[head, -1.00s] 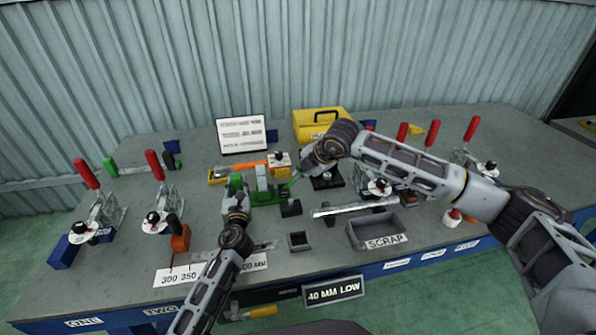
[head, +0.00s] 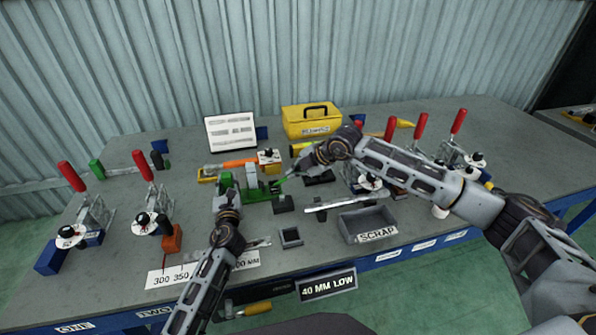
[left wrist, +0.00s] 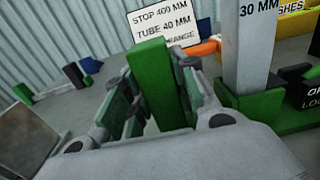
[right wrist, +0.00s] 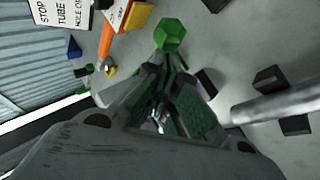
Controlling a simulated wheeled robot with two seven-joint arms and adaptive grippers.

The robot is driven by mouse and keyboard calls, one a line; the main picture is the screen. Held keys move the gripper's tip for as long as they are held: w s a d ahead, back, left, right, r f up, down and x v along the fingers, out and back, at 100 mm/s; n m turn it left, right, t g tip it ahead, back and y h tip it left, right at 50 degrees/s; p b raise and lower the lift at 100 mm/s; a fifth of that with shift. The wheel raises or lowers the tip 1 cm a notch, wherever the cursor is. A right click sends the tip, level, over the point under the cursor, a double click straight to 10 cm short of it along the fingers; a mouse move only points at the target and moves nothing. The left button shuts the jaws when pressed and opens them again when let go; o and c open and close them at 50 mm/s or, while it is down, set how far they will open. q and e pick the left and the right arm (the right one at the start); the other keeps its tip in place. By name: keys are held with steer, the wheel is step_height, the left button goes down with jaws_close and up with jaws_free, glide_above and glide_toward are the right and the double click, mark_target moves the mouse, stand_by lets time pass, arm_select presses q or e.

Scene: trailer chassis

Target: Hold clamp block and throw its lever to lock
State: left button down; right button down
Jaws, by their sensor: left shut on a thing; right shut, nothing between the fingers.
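The green clamp block (left wrist: 160,85) stands upright between the fingers of my left gripper (left wrist: 150,100), which is shut on it. In the head view the block (head: 225,180) is left of a grey post (head: 252,177) on a green base (head: 262,192); the post is marked 30 MM in the left wrist view (left wrist: 252,40). My right gripper (right wrist: 165,82) is shut and empty. A green hexagonal end (right wrist: 170,33) lies just beyond its fingertips; I cannot tell whether they touch. In the head view the right gripper (head: 288,180) is right of the green base.
Toggle clamps with red levers (head: 148,166) stand at both sides of the table. A scrap tray (head: 366,222) and a grey bar (head: 345,202) lie in front of my right arm. A yellow toolbox (head: 312,120) and a white sign (head: 231,132) stand behind.

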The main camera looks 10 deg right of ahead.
steer(key=shift+a+f, duration=0.1)
steer(key=shift+a, duration=0.35)
stand_by(0.3)
steer(key=s+a+v, duration=0.1)
steer(key=a+v, duration=0.1)
steer(key=v, duration=1)
steer(key=shift+s+r, duration=0.45)
steer(key=shift+r, duration=0.15)
steer(key=shift+a, duration=0.2)
